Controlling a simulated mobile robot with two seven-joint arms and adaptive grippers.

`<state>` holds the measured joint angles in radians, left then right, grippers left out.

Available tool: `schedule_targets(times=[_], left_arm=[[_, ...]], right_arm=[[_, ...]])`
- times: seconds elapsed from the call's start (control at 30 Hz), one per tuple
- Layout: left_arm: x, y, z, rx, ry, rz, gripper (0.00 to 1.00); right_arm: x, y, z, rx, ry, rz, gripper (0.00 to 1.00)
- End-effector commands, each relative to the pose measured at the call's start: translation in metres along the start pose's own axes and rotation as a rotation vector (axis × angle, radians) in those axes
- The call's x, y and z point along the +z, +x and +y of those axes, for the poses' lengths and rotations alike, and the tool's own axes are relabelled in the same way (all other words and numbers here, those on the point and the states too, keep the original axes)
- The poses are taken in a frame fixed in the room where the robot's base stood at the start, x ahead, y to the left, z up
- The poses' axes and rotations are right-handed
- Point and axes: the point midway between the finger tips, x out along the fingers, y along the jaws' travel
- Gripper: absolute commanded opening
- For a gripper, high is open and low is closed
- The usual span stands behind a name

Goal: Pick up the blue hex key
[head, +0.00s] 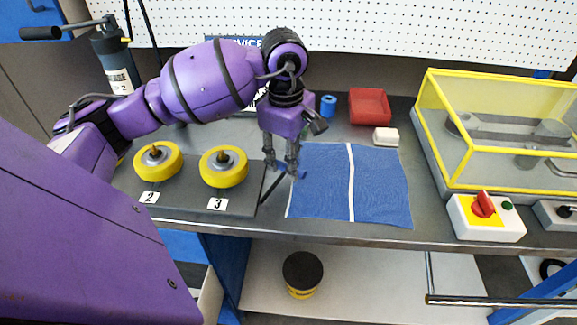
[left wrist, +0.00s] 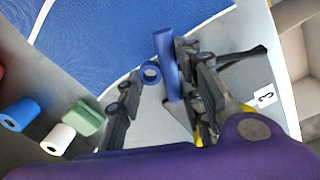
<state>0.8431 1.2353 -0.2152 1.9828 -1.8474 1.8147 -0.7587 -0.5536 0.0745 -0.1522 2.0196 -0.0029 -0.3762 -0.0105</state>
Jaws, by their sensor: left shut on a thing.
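The blue hex key shows as a small blue piece (head: 303,174) at the fingertips of my left gripper (head: 292,168) in the head view. A thin dark rod reaches from there down and left toward the table's front edge; it looks like its shaft. In the left wrist view the blue handle (left wrist: 166,62), with a round blue end, lies between the fingers of my left gripper (left wrist: 165,80). The gripper is shut on it and hides part of it. I cannot tell whether the key is clear of the table. My right gripper is not in view.
A blue mat (head: 385,185) with a white stripe lies right of the gripper. Yellow wheels (head: 223,166) stand on a dark plate at left. A red bin (head: 370,106), white block (head: 386,137) and blue roll (head: 328,105) stand behind. A yellow-framed clear case (head: 437,110) is at right.

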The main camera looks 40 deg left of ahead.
Motion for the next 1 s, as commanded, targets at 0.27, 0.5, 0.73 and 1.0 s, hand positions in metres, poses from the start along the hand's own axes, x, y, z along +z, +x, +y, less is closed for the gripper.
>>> schedule_targets(times=[0.27,0.5,0.73,1.0], left_arm=[[0.025,-0.065,-0.043,0.004,0.006,0.003,0.02],[0.053,-0.089,-0.091,0.003,0.006,0.001,0.02],[0.065,-0.102,-0.113,0.001,0.003,0.000,0.02],[0.067,-0.104,-0.117,-0.001,0.001,0.000,0.02]], right_arm=[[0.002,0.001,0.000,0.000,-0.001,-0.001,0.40],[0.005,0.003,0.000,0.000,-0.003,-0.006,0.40],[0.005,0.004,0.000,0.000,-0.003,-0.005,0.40],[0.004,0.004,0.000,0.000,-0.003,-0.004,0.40]])
